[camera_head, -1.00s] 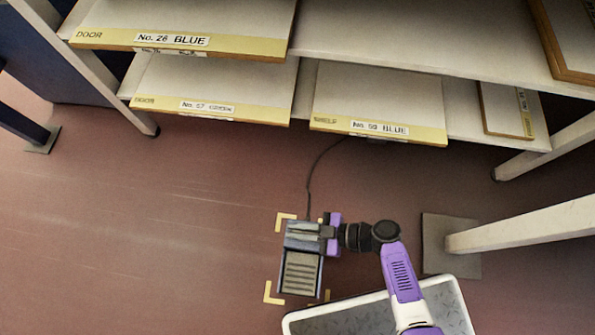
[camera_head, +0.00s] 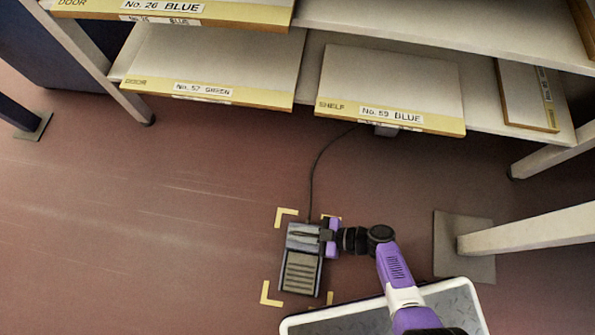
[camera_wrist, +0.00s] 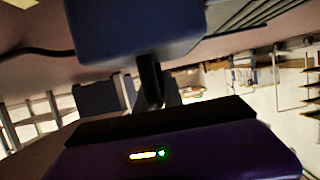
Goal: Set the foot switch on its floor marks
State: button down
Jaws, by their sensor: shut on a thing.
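The foot switch (camera_head: 301,272) is a grey box with a ribbed pedal, on or just above the floor; I cannot tell which. My gripper (camera_head: 326,237) is shut on the switch's upper right side. In the wrist view a blue-grey block, probably the switch body (camera_wrist: 135,25), fills the top, with a dark cable at left. The right-hand floor marks are partly hidden by the switch and gripper.
A rack with labelled boards, among them the No. 59 BLUE board (camera_head: 390,85), overhangs the far side. A white post on a grey foot plate (camera_head: 462,262) stands to the right. The floor (camera_head: 150,230) to the left is clear.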

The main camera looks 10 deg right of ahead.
jog(key=shift+f, duration=0.15)
jog(key=c, duration=1.5)
grip_release()
jog(key=shift+f, duration=0.1)
jog(key=shift+o, duration=0.2)
jog(key=shift+d+r, duration=0.2)
jog(key=shift+r, duration=0.05)
jog(key=p+v, duration=0.3)
jog(key=v, duration=0.8)
jog(key=shift+s+d, duration=0.2)
jog(key=shift+d, duration=0.05)
